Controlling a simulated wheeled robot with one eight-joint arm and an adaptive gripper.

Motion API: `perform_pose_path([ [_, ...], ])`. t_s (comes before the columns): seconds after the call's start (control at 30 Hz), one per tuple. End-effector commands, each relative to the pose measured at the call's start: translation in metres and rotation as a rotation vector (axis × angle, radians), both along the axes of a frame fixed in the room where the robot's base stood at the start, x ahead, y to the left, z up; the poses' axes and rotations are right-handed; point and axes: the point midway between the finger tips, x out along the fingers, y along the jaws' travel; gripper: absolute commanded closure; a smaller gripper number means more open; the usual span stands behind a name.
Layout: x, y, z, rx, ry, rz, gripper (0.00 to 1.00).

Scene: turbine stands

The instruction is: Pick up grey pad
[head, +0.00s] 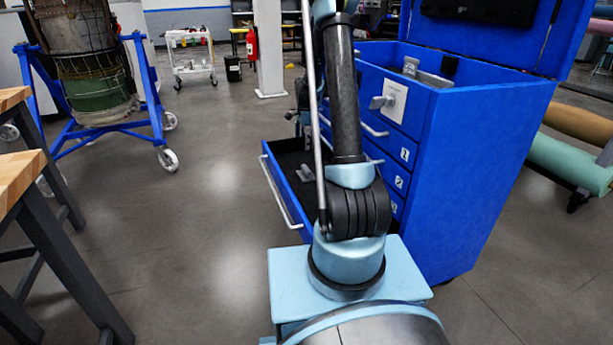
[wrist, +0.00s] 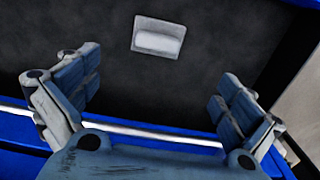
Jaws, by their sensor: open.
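The grey pad (wrist: 158,37) is a small light-grey block with a raised middle, lying on the dark floor of an open blue drawer in the wrist view. A small grey shape in the open drawer (head: 282,205) in the head view looks like the same pad (head: 306,173). My gripper (wrist: 158,90) is open and empty, with its two blue-grey fingers spread wide. The pad shows beyond the fingertips, between them from left to right, and is not touched. In the head view my arm hides most of the gripper.
The drawer belongs to a tall blue cabinet (head: 470,170) with numbered drawers and a raised lid. A grey item (head: 425,76) lies in its top tray. A blue turbine stand (head: 115,130) and wooden-topped tables (head: 20,170) are at left. Open floor (head: 215,220) lies between.

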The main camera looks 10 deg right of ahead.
Motion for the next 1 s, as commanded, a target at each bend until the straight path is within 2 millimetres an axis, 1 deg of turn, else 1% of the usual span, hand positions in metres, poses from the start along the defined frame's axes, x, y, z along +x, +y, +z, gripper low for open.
perform_pose_path([
  [0.03, 0.0, 0.003, -0.01, 0.0, 0.0, 0.003, 0.0],
  [0.1, 0.0, 0.005, -0.021, 0.0, 0.0, 0.006, 0.0],
  [0.5, 0.0, 0.008, -0.082, 0.0, 0.0, 0.01, 0.0],
  [0.63, 0.0, 0.009, -0.094, 0.0, 0.0, 0.01, 0.0],
  [0.87, -0.001, 0.009, -0.103, 0.0, 0.0, 0.01, 0.0],
  [1.0, -0.002, 0.01, -0.113, 0.0, 0.0, 0.011, 0.0],
])
